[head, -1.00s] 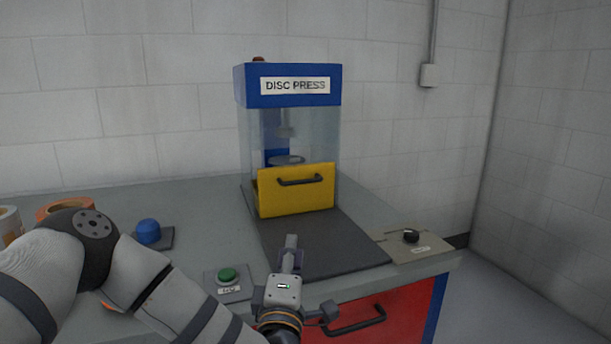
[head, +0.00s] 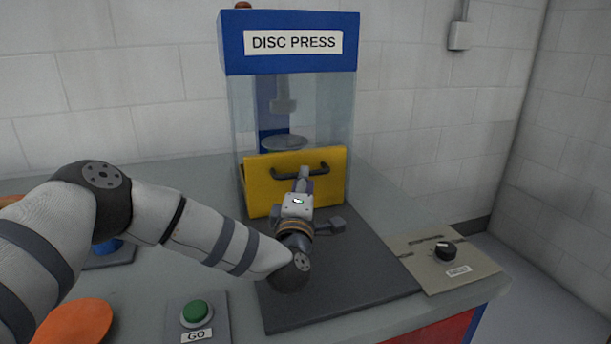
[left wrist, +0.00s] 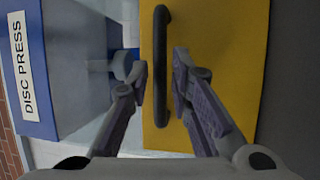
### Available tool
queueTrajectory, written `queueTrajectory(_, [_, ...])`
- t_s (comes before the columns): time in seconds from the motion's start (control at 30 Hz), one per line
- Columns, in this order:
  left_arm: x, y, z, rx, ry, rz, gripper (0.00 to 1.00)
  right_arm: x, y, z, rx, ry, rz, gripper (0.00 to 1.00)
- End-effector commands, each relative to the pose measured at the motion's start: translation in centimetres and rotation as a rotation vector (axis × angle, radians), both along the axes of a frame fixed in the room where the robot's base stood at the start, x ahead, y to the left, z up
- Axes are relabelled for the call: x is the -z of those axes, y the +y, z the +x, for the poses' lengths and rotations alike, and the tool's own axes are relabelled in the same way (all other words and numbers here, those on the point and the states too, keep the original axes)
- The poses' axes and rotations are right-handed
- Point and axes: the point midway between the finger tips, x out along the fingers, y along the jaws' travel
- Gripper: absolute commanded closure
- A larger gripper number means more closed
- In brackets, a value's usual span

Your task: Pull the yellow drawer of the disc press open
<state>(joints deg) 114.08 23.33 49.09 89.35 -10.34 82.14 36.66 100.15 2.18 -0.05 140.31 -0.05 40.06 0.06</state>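The disc press (head: 290,42) stands on the bench, with a blue top and clear walls. Its yellow drawer (head: 262,190) is at the lower front, with a dark bar handle (head: 284,174) near the top. My left gripper (head: 304,174) is in front of the drawer, at the handle. In the left wrist view, its fingers (left wrist: 161,82) are open, one on each side of the handle (left wrist: 161,30), with gaps showing beside the bar. The yellow front (left wrist: 215,40) fills much of that view. My right gripper is not in view.
A dark mat (head: 350,285) lies before the press. A green GO button (head: 197,312) is at the front left, a black knob on a plate (head: 445,251) at the right. An orange disc (head: 75,325) is at lower left. A blue object (head: 106,247) is partly behind my left arm.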

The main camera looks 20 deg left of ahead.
Motion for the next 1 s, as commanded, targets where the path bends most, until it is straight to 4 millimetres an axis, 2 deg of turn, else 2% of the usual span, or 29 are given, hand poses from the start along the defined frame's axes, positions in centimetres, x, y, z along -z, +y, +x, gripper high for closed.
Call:
queueTrajectory(0.1, [0.0,0.3,1.8,0.000,0.003,0.000,0.80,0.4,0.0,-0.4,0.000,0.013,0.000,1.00])
queueTrajectory(0.23, [-0.3,0.5,2.7,0.000,0.002,0.000,0.80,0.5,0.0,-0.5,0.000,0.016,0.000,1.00])
queueTrajectory(0.47, [-0.5,0.5,2.8,0.001,0.001,0.000,0.80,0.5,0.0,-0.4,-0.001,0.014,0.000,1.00])
queueTrajectory(0.57, [-0.5,0.5,2.8,0.001,0.001,0.000,1.00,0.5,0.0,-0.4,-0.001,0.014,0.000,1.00])
queueTrajectory(1.0, [-0.4,0.6,2.9,0.001,0.001,-0.001,1.00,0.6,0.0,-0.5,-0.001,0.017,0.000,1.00])
